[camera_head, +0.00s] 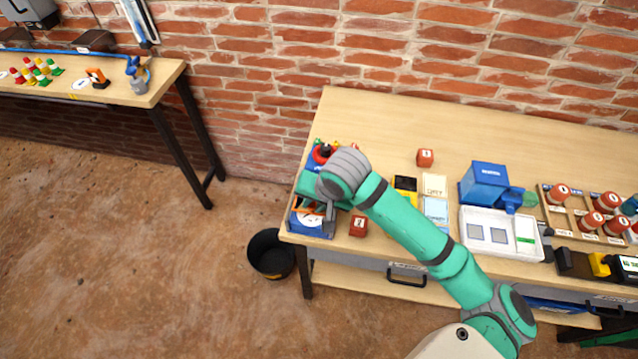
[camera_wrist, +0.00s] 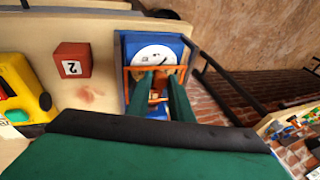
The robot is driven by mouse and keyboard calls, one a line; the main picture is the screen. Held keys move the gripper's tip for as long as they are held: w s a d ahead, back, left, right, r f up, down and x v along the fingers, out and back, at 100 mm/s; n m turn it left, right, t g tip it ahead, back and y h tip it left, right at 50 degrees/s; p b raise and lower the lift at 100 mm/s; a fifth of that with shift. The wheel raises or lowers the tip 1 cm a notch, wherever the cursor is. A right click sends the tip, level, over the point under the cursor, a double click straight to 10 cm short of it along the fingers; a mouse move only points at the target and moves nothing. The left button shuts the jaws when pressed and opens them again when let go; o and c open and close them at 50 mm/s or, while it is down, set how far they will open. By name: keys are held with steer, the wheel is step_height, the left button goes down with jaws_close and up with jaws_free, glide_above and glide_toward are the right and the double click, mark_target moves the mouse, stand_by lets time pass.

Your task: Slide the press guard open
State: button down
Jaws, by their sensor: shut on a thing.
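The press is a blue unit at the front left corner of the right-hand workbench, partly hidden by my arm in the head view (camera_head: 311,225). In the wrist view the press (camera_wrist: 181,45) shows a white round dial on its top. Its guard, an orange frame (camera_wrist: 129,80), lies across the press between the dial and my wrist. My gripper (camera_wrist: 160,74) reaches down onto the press with its two green fingers close together. It is shut on the guard, at an orange part between the fingers. The exact contact is partly hidden.
A red block marked 2 (camera_wrist: 72,60) sits beside the press, and another red block (camera_head: 425,158) lies farther back. A yellow item (camera_wrist: 20,88) stands beyond the near block. A black bin (camera_head: 270,254) is on the floor.

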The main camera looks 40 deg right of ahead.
steer(key=shift+s+a, duration=0.4)
steer(key=shift+a, duration=0.25)
steer(key=shift+s+a, duration=0.35)
steer(key=shift+a, duration=0.45)
steer(key=c, duration=1.6)
jaws_free()
steer(key=shift+s, duration=0.15)
steer(key=shift+c, duration=0.2)
steer(key=shift+s+d, duration=0.1)
steer(key=shift+d, duration=0.15)
steer(key=shift+s, duration=0.1)
steer(key=shift+d, duration=0.1)
